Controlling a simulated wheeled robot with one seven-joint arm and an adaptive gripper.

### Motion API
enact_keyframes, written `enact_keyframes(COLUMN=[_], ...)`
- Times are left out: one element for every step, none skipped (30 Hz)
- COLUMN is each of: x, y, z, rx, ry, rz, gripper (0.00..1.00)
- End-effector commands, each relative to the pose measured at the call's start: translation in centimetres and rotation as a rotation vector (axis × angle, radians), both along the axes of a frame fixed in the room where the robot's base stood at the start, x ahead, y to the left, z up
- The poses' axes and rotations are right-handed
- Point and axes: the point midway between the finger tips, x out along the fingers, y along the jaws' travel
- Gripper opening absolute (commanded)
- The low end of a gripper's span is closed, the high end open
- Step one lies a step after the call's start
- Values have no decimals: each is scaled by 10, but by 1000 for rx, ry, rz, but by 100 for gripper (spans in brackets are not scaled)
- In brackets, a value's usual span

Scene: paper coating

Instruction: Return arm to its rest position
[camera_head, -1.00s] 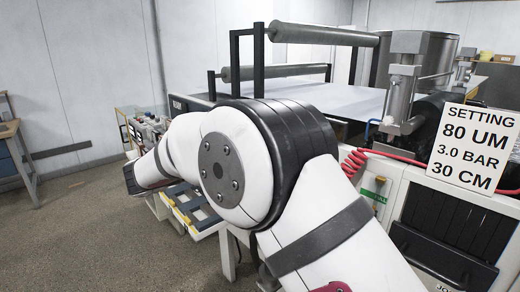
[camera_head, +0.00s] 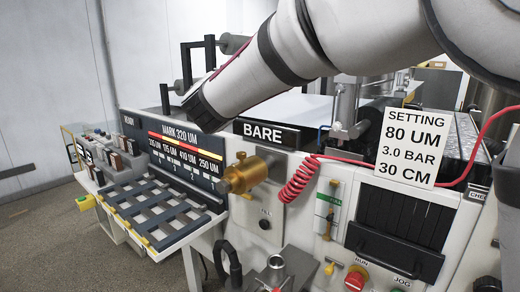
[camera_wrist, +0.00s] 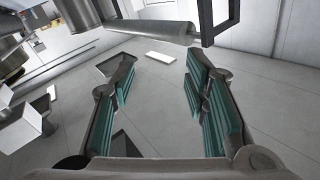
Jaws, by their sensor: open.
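My gripper (camera_wrist: 160,78) shows in the wrist view with its two teal-padded fingers spread apart. Nothing is held between them. Behind the fingers lies a pale panelled surface with a small bright white rectangle (camera_wrist: 160,57). In the head view my white arm (camera_head: 370,45) crosses the top from the upper right and slants down to a dark end near the upper left of the machine. The fingers cannot be made out there.
The coating machine (camera_head: 335,235) fills the middle and right, with a brass knob (camera_head: 240,177), a red coiled hose (camera_head: 297,182) and a setting sign (camera_head: 408,145). A slotted rack (camera_head: 160,215) juts out at left. Floor (camera_head: 60,235) is clear at far left.

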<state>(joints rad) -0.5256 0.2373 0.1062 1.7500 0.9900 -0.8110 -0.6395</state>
Motion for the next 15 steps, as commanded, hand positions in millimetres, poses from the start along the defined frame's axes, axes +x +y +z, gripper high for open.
enact_keyframes(x=[-10, -16, -26, -34, -43, -56, -66, -78, -94, -107, -120, -138, -153, -168, -188], y=[-14, -19, -26, -32, -38, -47, -54, -61, -72, -80, -88, -101, -111, -121, -135], z=[11, 13, 13, 13, 11, 7, 3, -3, -12, -19, -28, -41, -51, -62, -76], rx=[-9, -17, -30, -41, -51, -68, -80, -92, -109, -123, -135, -150, -163, -175, -187], ry=[14, 30, 55, 77, 102, 140, 171, 205, 254, 293, 336, 395, 442, 488, 553], rz=[58, 96, 143, 177, 207, 245, 269, 291, 317, 333, 346, 358, 364, 367, 367], gripper=[41, 41, 41, 41, 41, 41, 41, 41, 41, 41, 41, 41, 41, 41, 41])
